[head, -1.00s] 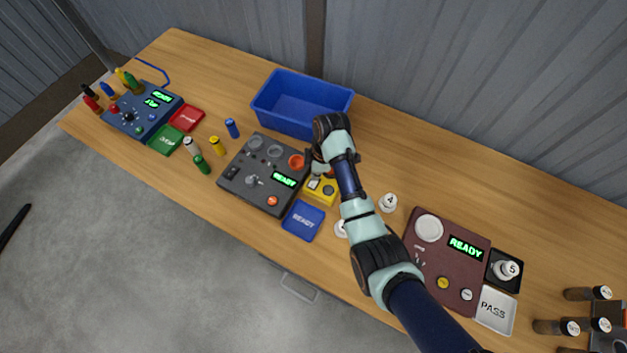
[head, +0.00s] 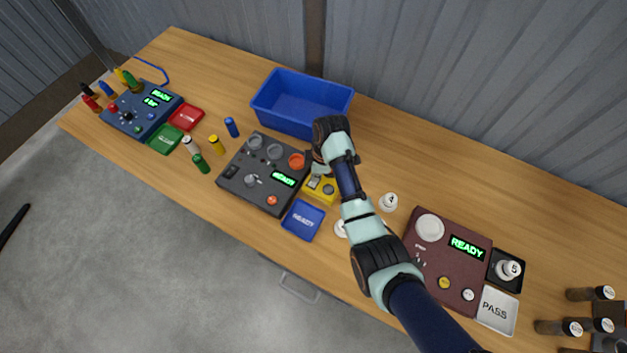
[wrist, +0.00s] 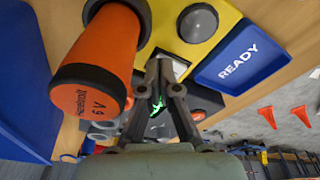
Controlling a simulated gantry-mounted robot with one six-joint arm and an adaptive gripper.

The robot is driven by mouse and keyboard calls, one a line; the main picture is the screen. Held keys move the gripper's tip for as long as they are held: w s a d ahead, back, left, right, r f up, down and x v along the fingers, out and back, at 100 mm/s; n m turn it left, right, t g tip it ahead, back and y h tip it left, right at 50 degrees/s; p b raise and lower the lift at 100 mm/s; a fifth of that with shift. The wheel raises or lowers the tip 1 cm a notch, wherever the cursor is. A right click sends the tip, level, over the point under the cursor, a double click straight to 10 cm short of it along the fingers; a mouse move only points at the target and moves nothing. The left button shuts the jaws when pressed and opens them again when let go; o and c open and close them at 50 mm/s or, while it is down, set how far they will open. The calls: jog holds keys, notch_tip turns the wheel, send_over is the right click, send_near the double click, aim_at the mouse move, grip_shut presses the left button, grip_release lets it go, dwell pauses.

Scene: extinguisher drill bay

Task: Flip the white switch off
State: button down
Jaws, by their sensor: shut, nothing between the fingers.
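A yellow box (head: 322,190) sits right of the dark grey panel, partly hidden by my arm in the head view. In the head view my gripper (head: 317,163) is over the yellow box's far side.
An orange cylinder (wrist: 98,60) stands close left of my fingers in the wrist view. The blue READY tray (head: 303,220), dark grey panel (head: 262,185) and blue bin (head: 300,103) surround the yellow box. A white piece marked 4 (head: 388,202) stands to the right.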

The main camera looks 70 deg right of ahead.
jog(key=shift+r+p, duration=3.6)
jog(key=shift+p, duration=0.15)
jog(key=shift+f, duration=0.1)
